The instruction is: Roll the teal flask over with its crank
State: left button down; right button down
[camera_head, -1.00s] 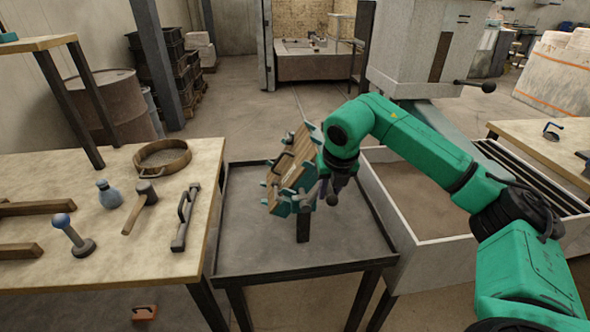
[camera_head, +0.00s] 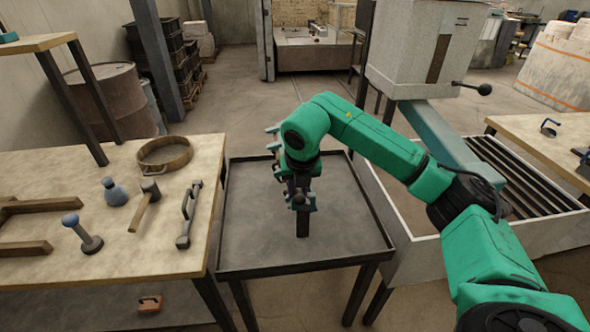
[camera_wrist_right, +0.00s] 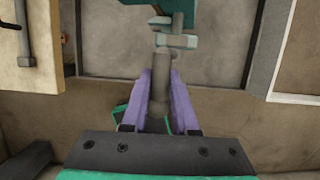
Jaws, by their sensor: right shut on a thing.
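The teal flask (camera_head: 272,147) is carried on a dark post (camera_head: 303,224) over the grey stand (camera_head: 345,225). It is mostly hidden behind my right wrist in the head view, with only teal lugs showing at its edges. Part of its teal body also shows at the top of the right wrist view (camera_wrist_right: 138,9). My right gripper (camera_wrist_right: 160,88) has its purple fingers shut on the grey crank handle (camera_wrist_right: 163,78). In the head view my right gripper (camera_head: 299,184) is in front of the flask. How far the flask is turned is hard to tell. My left gripper is not in view.
The left workbench (camera_head: 105,245) bears a round sieve (camera_head: 165,154), a blue-grey bottle (camera_head: 115,193), a mallet (camera_head: 146,204), a blue-knobbed tool (camera_head: 80,233) and a handled bar (camera_head: 188,214). A pale bin (camera_head: 410,262) stands right of the stand. The stand top around the post is clear.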

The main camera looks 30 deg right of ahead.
jog(key=w+a+f+b, duration=0.2)
jog(key=a+f+b, duration=0.4)
jog(key=f, duration=0.3)
jog(key=shift+a, duration=0.2)
jog(key=c, duration=0.5)
grip_release()
jog(key=shift+f, duration=0.1)
jog(key=shift+c, duration=0.2)
jog(key=shift+o, duration=0.7)
jog(key=shift+w+a, duration=0.1)
jog(key=shift+w, duration=0.05)
